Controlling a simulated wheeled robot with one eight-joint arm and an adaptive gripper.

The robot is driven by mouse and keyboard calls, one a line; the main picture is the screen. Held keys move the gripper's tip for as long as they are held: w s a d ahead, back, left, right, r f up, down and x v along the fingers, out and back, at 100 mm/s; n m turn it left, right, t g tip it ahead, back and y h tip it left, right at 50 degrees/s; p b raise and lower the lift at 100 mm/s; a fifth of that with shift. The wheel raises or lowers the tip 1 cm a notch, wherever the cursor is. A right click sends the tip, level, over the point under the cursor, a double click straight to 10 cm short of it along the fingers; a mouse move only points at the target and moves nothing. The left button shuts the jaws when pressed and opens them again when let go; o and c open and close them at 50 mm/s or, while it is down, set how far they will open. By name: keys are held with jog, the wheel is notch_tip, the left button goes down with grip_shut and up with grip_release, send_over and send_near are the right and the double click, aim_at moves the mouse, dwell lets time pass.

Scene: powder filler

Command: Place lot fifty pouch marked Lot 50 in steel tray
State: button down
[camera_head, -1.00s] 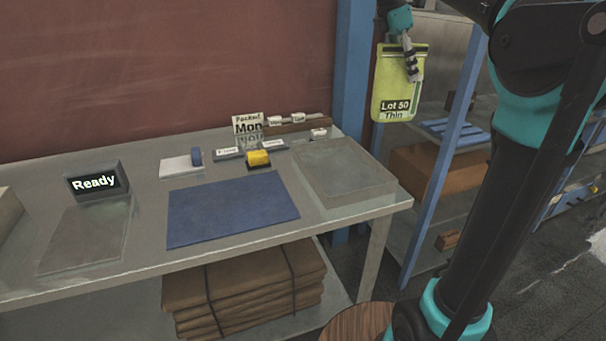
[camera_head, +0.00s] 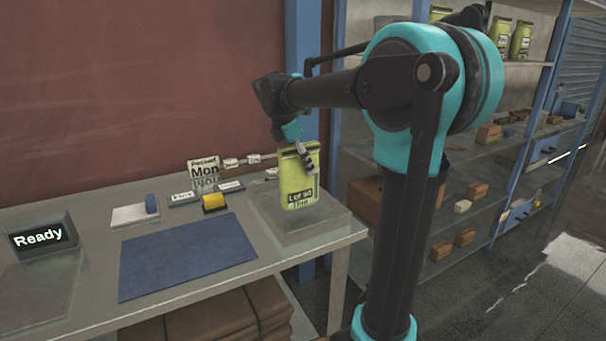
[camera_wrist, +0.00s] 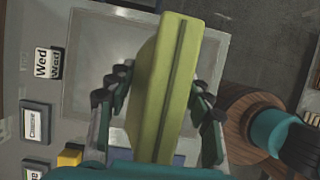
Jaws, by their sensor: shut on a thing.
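The yellow-green pouch (camera_head: 299,185) is upright, with a dark label that is blurred now but read "Lot 50" and "Thin" earlier. My gripper (camera_head: 303,158) is shut on its upper part. In the wrist view the pouch (camera_wrist: 165,90) is edge-on between the two fingers of my gripper (camera_wrist: 160,85). A flat grey tray (camera_head: 310,238) lies at the right end of the table. It also shows in the wrist view (camera_wrist: 85,70), behind the pouch. The pouch is over the tray; I cannot tell whether its bottom touches.
On the table (camera_head: 215,290) are a blue mat (camera_head: 185,255), a "Ready" display (camera_head: 40,237), a yellow block (camera_head: 214,202) and day cards (camera_head: 204,170). Shelves (camera_head: 470,165) with more pouches stand at right.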

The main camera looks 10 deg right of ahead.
aim_at(292, 146)
jog(key=shift+f, duration=1.75)
jog(key=c, duration=0.7)
grip_release()
jog(key=v, duration=1.2)
jog(key=shift+d, duration=0.1)
